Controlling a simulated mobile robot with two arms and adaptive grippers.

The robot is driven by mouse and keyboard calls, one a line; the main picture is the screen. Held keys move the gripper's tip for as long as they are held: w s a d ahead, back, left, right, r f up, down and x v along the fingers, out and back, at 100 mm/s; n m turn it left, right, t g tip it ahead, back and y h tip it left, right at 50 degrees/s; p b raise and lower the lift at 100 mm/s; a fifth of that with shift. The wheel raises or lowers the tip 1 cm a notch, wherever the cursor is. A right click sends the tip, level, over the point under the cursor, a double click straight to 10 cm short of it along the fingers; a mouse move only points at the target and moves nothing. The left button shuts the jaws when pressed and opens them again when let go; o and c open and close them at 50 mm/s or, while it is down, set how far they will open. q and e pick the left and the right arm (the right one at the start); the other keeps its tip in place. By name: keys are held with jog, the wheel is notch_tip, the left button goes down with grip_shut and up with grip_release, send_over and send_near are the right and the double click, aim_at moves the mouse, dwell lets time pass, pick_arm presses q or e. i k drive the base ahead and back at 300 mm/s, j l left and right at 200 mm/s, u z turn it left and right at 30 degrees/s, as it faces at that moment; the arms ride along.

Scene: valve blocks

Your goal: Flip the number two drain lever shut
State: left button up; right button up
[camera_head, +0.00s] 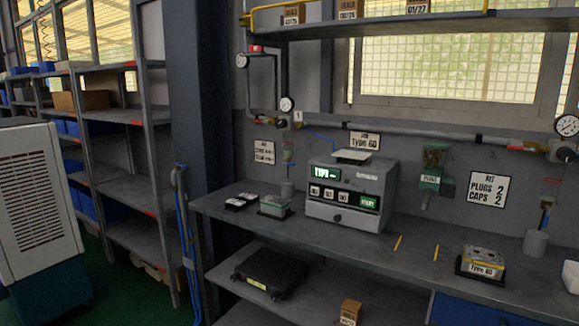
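No lever marked as the number two drain lever can be made out. A similar block (274,206) sits at the bench's left; any levers on either are too small to tell. A wall pipe (400,135) with gauges runs above the bench, with a small red part (530,145) near its right end; I cannot tell whether this is a lever. Neither of my grippers is in view.
A grey test machine (349,195) stands mid-bench. Two yellow sticks (436,252) lie on the bench (400,270) to its right. A green wall unit (432,170) hangs behind. A shelf (380,25) overhangs above. A dark column (200,110) and a white cabinet (35,195) stand left.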

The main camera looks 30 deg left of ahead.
aim_at(545, 219)
jog(key=i, duration=0.9)
jog(key=z, duration=0.05)
